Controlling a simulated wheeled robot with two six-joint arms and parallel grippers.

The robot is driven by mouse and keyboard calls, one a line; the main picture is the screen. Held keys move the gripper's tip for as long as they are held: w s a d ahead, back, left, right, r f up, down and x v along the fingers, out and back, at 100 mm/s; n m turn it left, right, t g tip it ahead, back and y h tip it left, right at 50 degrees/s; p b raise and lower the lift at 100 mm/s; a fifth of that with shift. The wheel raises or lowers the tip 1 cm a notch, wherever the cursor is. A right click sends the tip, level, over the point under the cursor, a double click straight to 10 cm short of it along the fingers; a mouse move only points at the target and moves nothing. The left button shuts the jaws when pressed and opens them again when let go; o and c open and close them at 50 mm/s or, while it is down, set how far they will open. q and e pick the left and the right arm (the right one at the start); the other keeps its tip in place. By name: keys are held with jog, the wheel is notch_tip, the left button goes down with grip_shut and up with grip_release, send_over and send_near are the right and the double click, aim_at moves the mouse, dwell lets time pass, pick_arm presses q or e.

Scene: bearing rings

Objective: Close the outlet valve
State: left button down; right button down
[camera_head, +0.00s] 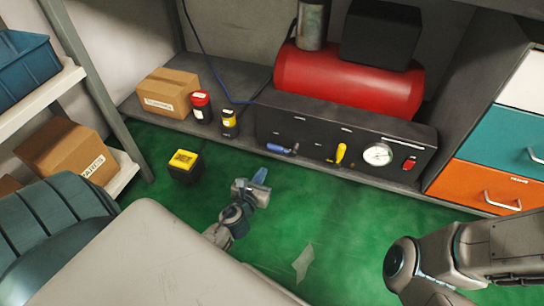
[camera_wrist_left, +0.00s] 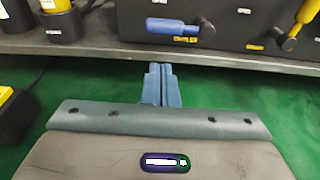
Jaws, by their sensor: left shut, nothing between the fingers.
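A dark control panel (camera_head: 259,123) in front of a red tank carries two lever valves; I cannot read which is the outlet. The blue lever (camera_head: 283,149) lies nearly level, and also shows in the left wrist view (camera_wrist_left: 172,27). The yellow lever (camera_head: 341,152) stands steep and slightly tilted, and shows at the upper right of the wrist view (camera_wrist_left: 305,12). My left gripper (camera_head: 261,173) is shut and empty, below and in front of the blue lever, apart from it. Its blue fingers (camera_wrist_left: 162,68) point toward the panel. My right gripper is out of view.
A round gauge (camera_head: 378,154) and red switch (camera_head: 409,164) sit right of the levers. The shelf edge (camera_wrist_left: 240,57) runs below the panel. A cardboard box (camera_head: 168,93), red canister (camera_head: 202,106) and yellow-black canister (camera_head: 229,123) stand left. A yellow-topped black box (camera_head: 185,165) is on the green floor.

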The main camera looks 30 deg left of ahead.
aim_at(282, 150)
pick_arm(q)
jog(key=shift+w, duration=0.1)
jog(key=b+x, duration=0.3)
jog(key=x, duration=0.6)
jog(key=shift+w+a+f, duration=0.1)
jog(key=shift+w+f, duration=0.05)
jog(key=shift+w, duration=0.25)
